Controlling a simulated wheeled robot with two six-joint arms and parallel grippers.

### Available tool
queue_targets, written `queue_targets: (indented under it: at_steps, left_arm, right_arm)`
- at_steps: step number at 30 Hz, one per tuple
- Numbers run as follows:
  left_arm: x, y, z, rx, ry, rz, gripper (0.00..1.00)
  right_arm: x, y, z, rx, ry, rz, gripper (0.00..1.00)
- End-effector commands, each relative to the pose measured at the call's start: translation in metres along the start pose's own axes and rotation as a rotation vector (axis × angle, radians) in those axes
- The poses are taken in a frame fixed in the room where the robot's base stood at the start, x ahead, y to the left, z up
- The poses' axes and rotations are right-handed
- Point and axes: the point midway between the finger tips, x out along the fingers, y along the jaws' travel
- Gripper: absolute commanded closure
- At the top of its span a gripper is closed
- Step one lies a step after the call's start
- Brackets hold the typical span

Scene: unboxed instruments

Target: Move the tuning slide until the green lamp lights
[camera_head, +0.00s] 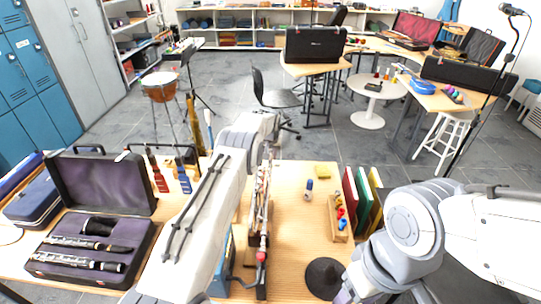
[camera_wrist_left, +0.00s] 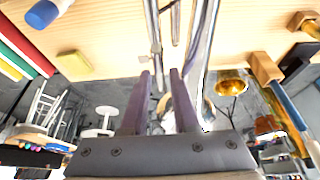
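A long metal brass instrument (camera_head: 262,205) lies in a wooden holder on the table, partly hidden by my left arm. In the left wrist view its shiny tubes (camera_wrist_left: 207,40) run close by the fingers. I cannot tell which tube is the tuning slide. My left gripper (camera_wrist_left: 160,72) has its two dark fingers apart, with a thin tube (camera_wrist_left: 154,35) showing ahead of and between them; I see no clear grip. In the head view its fingers are hidden behind the arm. I cannot make out a lit green lamp. My right arm shows at right, its fingers out of frame.
An open clarinet case (camera_head: 88,270) lies at left. A wooden rack with coloured pieces (camera_head: 338,218), a small blue cylinder (camera_head: 309,190), upright coloured folders (camera_head: 363,200) and a black disc (camera_head: 324,278) stand right of the instrument. A blue box (camera_head: 222,268) is partly hidden behind my left arm.

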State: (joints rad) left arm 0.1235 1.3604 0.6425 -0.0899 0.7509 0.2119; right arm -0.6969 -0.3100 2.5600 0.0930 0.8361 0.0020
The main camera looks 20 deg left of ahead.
Motion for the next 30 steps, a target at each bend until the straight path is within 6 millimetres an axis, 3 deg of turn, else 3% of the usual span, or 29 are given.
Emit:
queue_targets:
  at_steps: [2,4,5,30]
  left_arm:
    - [-0.0001,0.0000,0.0001,0.000,0.000,0.000,0.71]
    - [-0.0001,0.0000,0.0001,0.000,0.000,0.000,0.94]
    - [-0.0001,0.0001,0.0001,0.000,0.000,0.000,1.00]
    - [-0.0005,-0.0008,0.0000,0.000,-0.001,-0.001,1.00]
  right_arm:
    - [0.0001,0.0000,0.0000,0.000,0.000,0.000,0.39]
    - [0.0001,0.0000,0.0000,0.000,0.000,0.000,0.39]
    - [0.0001,0.0000,0.0000,0.000,0.000,0.000,0.39]
    - [0.0000,0.0000,0.0000,0.000,0.000,0.000,0.39]
